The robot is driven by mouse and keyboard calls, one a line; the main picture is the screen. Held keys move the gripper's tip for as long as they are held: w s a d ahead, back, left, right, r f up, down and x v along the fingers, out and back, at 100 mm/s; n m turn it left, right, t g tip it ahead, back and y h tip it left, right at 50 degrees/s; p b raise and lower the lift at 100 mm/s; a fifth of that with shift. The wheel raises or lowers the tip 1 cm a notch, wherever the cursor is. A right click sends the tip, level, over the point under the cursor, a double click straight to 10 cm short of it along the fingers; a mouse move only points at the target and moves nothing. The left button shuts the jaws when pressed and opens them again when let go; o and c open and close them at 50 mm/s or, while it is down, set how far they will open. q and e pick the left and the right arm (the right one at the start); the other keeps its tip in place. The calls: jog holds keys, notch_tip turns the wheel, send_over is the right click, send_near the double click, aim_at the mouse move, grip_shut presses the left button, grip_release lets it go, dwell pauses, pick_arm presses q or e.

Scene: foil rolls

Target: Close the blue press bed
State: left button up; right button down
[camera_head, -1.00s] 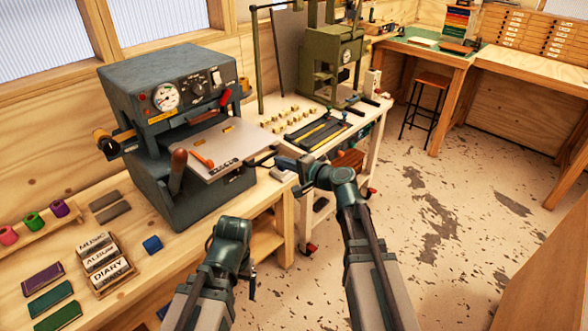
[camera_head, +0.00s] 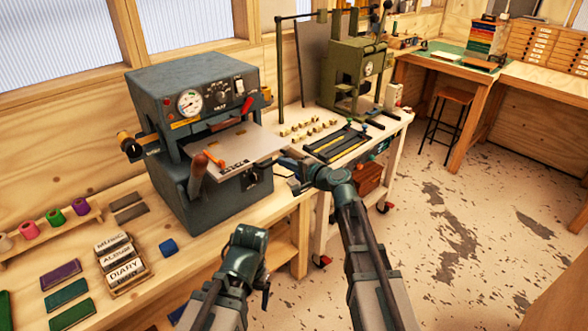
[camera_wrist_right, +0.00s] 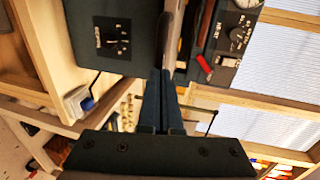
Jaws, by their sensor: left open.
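The blue-grey press (camera_head: 220,85) stands on the left wooden bench, with dials and a red lever on its front. Its flat grey bed (camera_head: 228,150) sticks out at the front, bearing a row of letters (camera_head: 236,165) and an orange-handled tool (camera_head: 217,160). My right gripper (camera_head: 285,162) is at the bed's right outer edge. In the right wrist view its fingers (camera_wrist_right: 164,78) lie close together, their tips at the bed's thin edge (camera_wrist_right: 181,30); whether the edge sits between them is unclear. My left gripper (camera_head: 266,290) hangs low, apart from the press, its fingers mostly hidden.
A green press (camera_head: 352,75) stands on the white cart (camera_head: 398,128) to the right, with small blocks and a black tray (camera_head: 337,143) before it. Floor to the right is clear.

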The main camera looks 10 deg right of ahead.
aim_at(249, 139)
jog(key=r+x, duration=0.1)
jog(key=x, duration=0.4)
jog(key=r+x, duration=0.1)
jog(key=x, duration=0.5)
jog(key=w+r+x, duration=0.1)
jog(key=x, duration=0.5)
jog(key=shift+a+r, duration=0.1)
jog(key=shift+r, duration=0.2)
jog(key=shift+w+a+r, duration=0.1)
